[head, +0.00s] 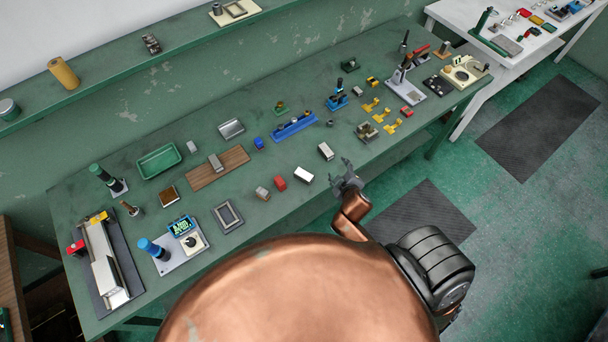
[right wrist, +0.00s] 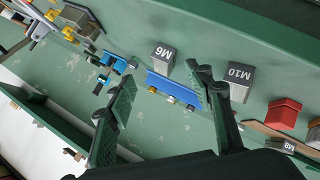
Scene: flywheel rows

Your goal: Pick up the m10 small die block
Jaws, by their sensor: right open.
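The M10 die block (head: 304,175) is a small pale block near the front edge of the green bench. In the right wrist view the M10 block (right wrist: 241,80) shows its label, right of my right finger and partly hidden by it. A similar block marked M6 (head: 326,151) stands further right along the edge; it also shows in the right wrist view (right wrist: 163,58). My right gripper (head: 345,178) is open and empty, just off the bench edge to the right of the M10 block. My left gripper is not in view.
A red block (head: 280,184) sits just left of the M10 block, with a brown-grey block (head: 262,193) beyond it. A blue rack (head: 294,128) and a wooden board (head: 218,168) bearing a grey block lie behind. Bench surface between them is clear.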

